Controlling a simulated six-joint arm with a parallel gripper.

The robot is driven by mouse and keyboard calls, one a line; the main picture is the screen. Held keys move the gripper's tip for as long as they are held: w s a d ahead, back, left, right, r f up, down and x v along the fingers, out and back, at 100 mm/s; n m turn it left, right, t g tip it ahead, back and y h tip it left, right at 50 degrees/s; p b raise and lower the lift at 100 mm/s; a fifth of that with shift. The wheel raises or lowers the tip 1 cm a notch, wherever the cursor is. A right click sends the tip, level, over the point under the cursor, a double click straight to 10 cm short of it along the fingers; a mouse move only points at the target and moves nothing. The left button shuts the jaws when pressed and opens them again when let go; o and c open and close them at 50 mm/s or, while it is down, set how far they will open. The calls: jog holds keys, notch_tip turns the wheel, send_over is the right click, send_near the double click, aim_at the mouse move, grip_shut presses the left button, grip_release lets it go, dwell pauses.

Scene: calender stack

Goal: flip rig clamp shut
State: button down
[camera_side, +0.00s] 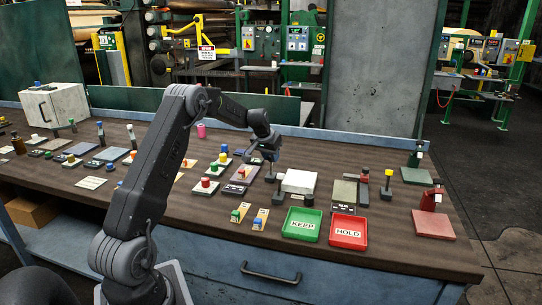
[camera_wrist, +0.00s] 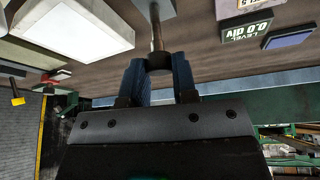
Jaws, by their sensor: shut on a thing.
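My gripper (camera_side: 270,160) is over the workbench, just left of and behind a white block (camera_side: 299,181). In the wrist view my gripper (camera_wrist: 160,75) has its blue-padded fingers closed around the dark end of a thin metal rod (camera_wrist: 157,38). The rod runs from a grey block (camera_wrist: 150,8) at the top edge. I take the rod for the rig clamp's lever, but its label and hinge do not show. The white block also shows in the wrist view (camera_wrist: 75,25), to the left of the rod and apart from it.
A green KEEP tray (camera_side: 302,223) and a red HOLD tray (camera_side: 348,231) lie at the bench front. A yellow-topped post (camera_side: 387,184) and a red clamp-like fixture (camera_side: 433,200) stand to the right.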

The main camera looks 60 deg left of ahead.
jog(key=shift+s+d+t+y, duration=0.45)
jog(key=shift+d+t+y, duration=0.15)
jog(key=shift+d+t, duration=0.1)
jog(key=shift+s+d+f+y, duration=0.1)
jog(key=shift+s+y, duration=0.1)
jog(key=shift+y, duration=0.1)
jog(key=c, duration=0.9)
grip_release()
jog(key=shift+s, duration=0.1)
jog(key=v, duration=1.3)
jog(key=shift+s+r, duration=0.25)
jog(key=shift+s, duration=0.1)
